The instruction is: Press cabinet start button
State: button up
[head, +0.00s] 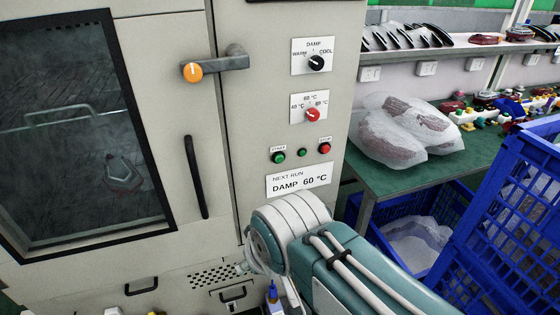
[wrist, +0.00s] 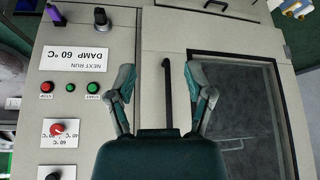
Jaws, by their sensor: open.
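The cabinet (head: 165,20) has a panel with a green button under a START label (head: 278,157), a second green round piece (head: 302,152) and a red button under a STOP label (head: 324,148). The wrist view shows the panel upside down, with the start button (wrist: 92,87) at the right of the row. A sign (head: 299,180) reads NEXT RUN DAMP 60 °C. My gripper (wrist: 160,85) is open and empty, its fingers spread either side of the vertical door handle in the picture. The left finger is beside the start button in view; contact cannot be told. In the head view my arm hides most of it.
Above are a red temperature knob (head: 313,115) and a black DAMP knob (head: 316,62). The windowed door (head: 188,120) looks closed, with a handle (head: 195,177) and an orange-tipped latch (head: 193,72). At right stand a green table (head: 375,180) with bagged parts and blue crates (head: 480,215).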

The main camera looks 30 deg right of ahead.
grip_shut()
dwell(1.0)
